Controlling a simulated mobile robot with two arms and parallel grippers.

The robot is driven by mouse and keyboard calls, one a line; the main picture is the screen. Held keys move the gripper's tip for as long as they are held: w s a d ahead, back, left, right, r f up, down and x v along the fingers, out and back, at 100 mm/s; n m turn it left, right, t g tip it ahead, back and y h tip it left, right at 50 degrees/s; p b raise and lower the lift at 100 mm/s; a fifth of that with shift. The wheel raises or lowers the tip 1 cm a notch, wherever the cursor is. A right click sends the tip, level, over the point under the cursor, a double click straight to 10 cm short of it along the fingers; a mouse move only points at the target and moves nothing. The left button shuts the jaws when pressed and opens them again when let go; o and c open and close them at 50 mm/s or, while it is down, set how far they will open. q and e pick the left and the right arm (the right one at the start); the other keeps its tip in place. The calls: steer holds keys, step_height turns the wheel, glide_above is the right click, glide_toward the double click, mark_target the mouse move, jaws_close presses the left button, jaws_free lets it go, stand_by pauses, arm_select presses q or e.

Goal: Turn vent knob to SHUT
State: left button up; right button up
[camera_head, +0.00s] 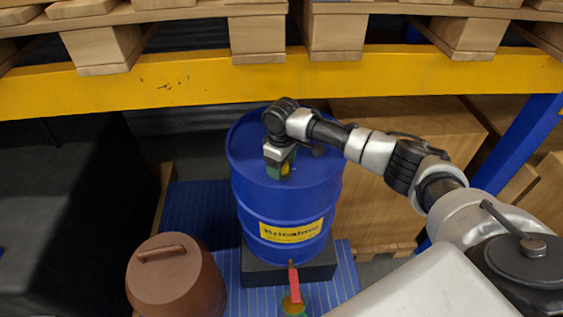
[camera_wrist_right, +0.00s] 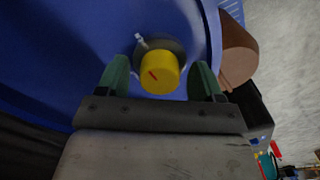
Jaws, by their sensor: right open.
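The vent knob (camera_wrist_right: 159,73) is a yellow cap with a red mark, on a dark round base with a small pale tab beside it. It sits on top of the blue drum (camera_head: 284,222). My right gripper (camera_head: 279,172) is over the drum top, pointing down. In the right wrist view its green fingers (camera_wrist_right: 160,82) are open, one on each side of the knob, with gaps showing. I cannot read any SHUT label. My left gripper is not in view.
A brown lidded container (camera_head: 176,279) stands at the lower left. A red-handled tap (camera_head: 293,282) is at the drum's foot. A yellow rack beam (camera_head: 180,82) with wooden pallets crosses behind and above the drum. A blue post (camera_head: 519,143) stands at the right.

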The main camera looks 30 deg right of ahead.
steer(key=c, duration=0.9)
steer(key=shift+n, duration=0.3)
steer(key=shift+r+n+p, duration=0.1)
steer(key=shift+n+p, duration=0.6)
steer(key=shift+n, duration=0.2)
steer(key=n+p, duration=0.1)
steer(key=n, duration=0.1)
steer(key=shift+n, duration=0.4)
steer(key=n, duration=0.2)
steer(key=shift+n, duration=0.3)
steer(key=n, duration=0.3)
steer(key=shift+w+n+p, duration=0.1)
steer(key=shift+n+p, duration=0.2)
steer(key=shift+p, duration=0.1)
steer(key=n, duration=0.6)
steer(key=shift+n, duration=0.3)
